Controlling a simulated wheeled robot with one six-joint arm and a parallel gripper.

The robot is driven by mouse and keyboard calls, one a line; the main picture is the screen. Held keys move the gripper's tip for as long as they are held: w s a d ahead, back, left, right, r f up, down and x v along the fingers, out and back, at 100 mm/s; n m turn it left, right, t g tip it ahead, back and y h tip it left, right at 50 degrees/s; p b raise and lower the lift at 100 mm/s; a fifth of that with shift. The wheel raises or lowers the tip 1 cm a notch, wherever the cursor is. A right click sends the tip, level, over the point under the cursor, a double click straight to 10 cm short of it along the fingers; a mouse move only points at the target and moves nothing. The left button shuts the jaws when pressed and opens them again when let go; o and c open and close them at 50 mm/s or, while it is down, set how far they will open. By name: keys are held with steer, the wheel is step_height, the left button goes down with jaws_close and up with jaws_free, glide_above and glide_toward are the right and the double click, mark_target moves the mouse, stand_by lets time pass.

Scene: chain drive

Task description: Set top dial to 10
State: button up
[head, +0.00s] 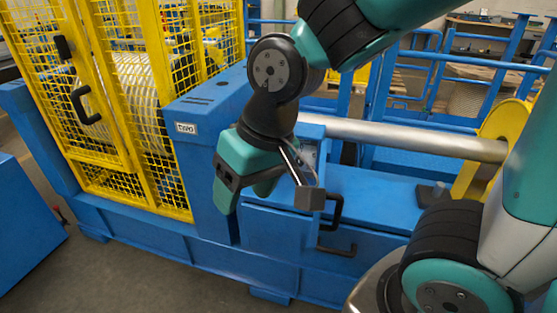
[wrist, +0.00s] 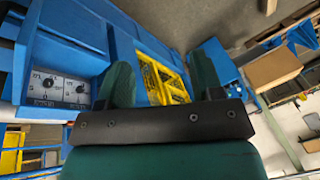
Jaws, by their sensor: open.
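In the wrist view a pale dial panel (wrist: 60,90) is set in a blue housing at the left. It carries two small round dials side by side in this turned picture; I cannot tell which is the top one, and their settings are too small to read. My gripper (wrist: 165,80) is open and empty, with its two green fingers apart and the panel to the left of them. In the head view my gripper (head: 245,193) hangs in front of the blue machine, pointing down. The dials cannot be made out there.
A yellow mesh guard (head: 130,100) with a black handle stands left of the blue cabinet (head: 205,110). A metal shaft (head: 400,137) runs right to a yellow disc (head: 505,125). Black handles (head: 333,212) stick out below my arm. The floor (head: 120,270) in front is clear.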

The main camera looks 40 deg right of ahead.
steer(key=w+d+f+m+t+h+b, duration=0.25)
steer(key=w+d+f+m+b, duration=0.3)
steer(key=w+f, duration=0.3)
steer(key=w+d+f+m+t+h+b, duration=0.25)
steer(key=w+d+f+m+b, duration=0.35)
steer(key=f, duration=0.3)
steer(key=w+d+f+m+t+h+b, duration=0.1)
steer(key=w+d+f+m+h+b, duration=0.1)
steer(key=w+d, duration=0.3)
steer(key=w+d+f+m+t+h+b, duration=0.2)
steer(key=w+d, duration=0.4)
steer(key=w, duration=0.5)
steer(key=w+d+f+m+t+h+b, duration=0.2)
steer(key=w+d+f, duration=0.3)
steer(key=w, duration=0.3)
steer(key=shift+d+f+m+h+b, duration=0.25)
steer(key=shift+f+m+h+b, duration=0.15)
steer(key=shift+b, duration=0.25)
steer(key=shift+c, duration=0.3)
steer(key=c, duration=0.9)
steer(key=shift+o, duration=0.2)
